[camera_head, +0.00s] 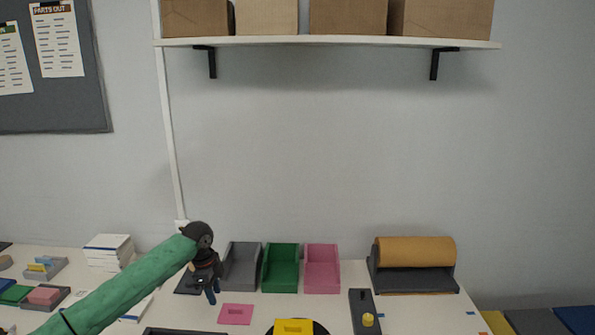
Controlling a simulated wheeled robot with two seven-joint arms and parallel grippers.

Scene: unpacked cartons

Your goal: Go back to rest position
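My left arm comes in from the lower left in a green sleeve. My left gripper (211,292) hangs down from its dark wrist over the table (405,317), in front of the grey bin. Its fingers are small and dark here, and I cannot tell whether they are open or shut. No object shows clearly in it. My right arm and gripper are not in view.
A grey bin (241,266), a green bin (281,267) and a pink bin (321,268) stand in a row. A brown roll (416,251) is at the right. A pink piece (235,314) and yellow piece (294,326) lie in front. Cartons (348,17) sit on a high shelf.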

